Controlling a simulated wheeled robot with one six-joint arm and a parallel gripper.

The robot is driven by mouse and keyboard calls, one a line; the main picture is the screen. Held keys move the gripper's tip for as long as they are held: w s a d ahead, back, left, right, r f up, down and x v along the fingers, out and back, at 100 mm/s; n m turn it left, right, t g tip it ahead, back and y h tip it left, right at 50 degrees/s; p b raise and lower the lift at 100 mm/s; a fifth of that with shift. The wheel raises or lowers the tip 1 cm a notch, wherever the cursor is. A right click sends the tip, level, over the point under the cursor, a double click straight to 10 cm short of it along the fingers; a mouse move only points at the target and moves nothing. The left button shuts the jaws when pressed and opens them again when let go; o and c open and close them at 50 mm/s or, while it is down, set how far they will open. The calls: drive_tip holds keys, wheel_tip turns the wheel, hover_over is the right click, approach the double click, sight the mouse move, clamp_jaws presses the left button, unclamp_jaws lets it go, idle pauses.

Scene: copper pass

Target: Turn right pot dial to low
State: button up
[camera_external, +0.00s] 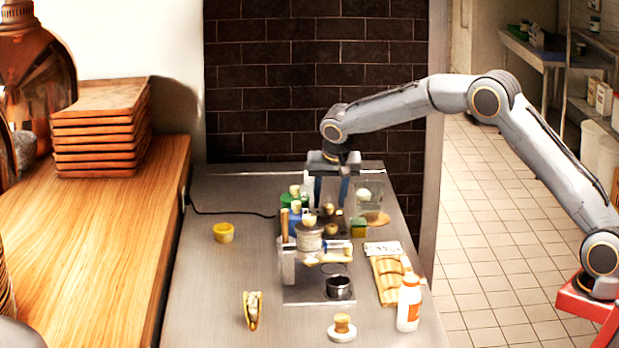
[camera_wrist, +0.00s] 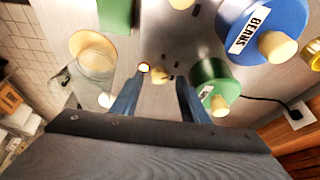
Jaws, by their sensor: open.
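My gripper (camera_external: 330,200) points down over the dark burner unit at the back of the steel counter. In the wrist view my gripper (camera_wrist: 160,88) is open, one blue finger on each side of a small tan dial (camera_wrist: 160,75). A lit orange-white indicator (camera_wrist: 143,68) is beside the dial, close to the left fingertip. I cannot tell whether the fingers touch the dial, and its setting is not readable. A green pot (camera_wrist: 213,82) with a tan knob is just right of the right finger. A blue pot labelled BEANS (camera_wrist: 262,30) is farther off, upper right.
A green and yellow sponge (camera_external: 358,227), a clear glass (camera_external: 369,196) and a tan disc (camera_external: 376,217) are close to the right of the unit. A white bottle (camera_external: 409,303) and wooden taco rack (camera_external: 389,280) stand nearer. The left counter strip around the yellow bowl (camera_external: 223,232) is mostly clear.

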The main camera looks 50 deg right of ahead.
sight(332, 220)
drive_tip(key=b+v, duration=0.1)
drive_tip(key=v, duration=0.5)
drive_tip(key=shift+r, duration=0.2)
drive_tip(key=s+d+r+n+h+b, duration=0.15)
drive_tip(key=s+d, duration=0.25)
drive_tip(key=d, duration=0.4)
drive_tip(key=s+d+r+m+h+b, duration=0.1)
drive_tip(key=s+d+r, duration=0.15)
drive_tip(key=d, duration=0.55)
drive_tip(key=s+a+f+n+g+y+p, duration=0.15)
drive_tip(key=s+a+f+n, duration=0.35)
drive_tip(key=s, duration=0.8)
drive_tip(key=s+a+f+g+y, duration=0.1)
drive_tip(key=s+a+f+y, duration=0.15)
drive_tip(key=s+f, duration=0.8)
drive_tip(key=s+a+f+n+g+y+p, duration=0.1)
drive_tip(key=s+a+f+n, duration=0.3)
drive_tip(key=s, duration=1.2)
wheel_tip(332, 220, up, 17)
drive_tip(key=t+p, duration=0.2)
drive_tip(key=p, duration=1.2)
drive_tip(key=shift+a+m+p, duration=0.3)
drive_tip(key=shift+m+p, duration=0.1)
drive_tip(key=shift+m, duration=0.05)
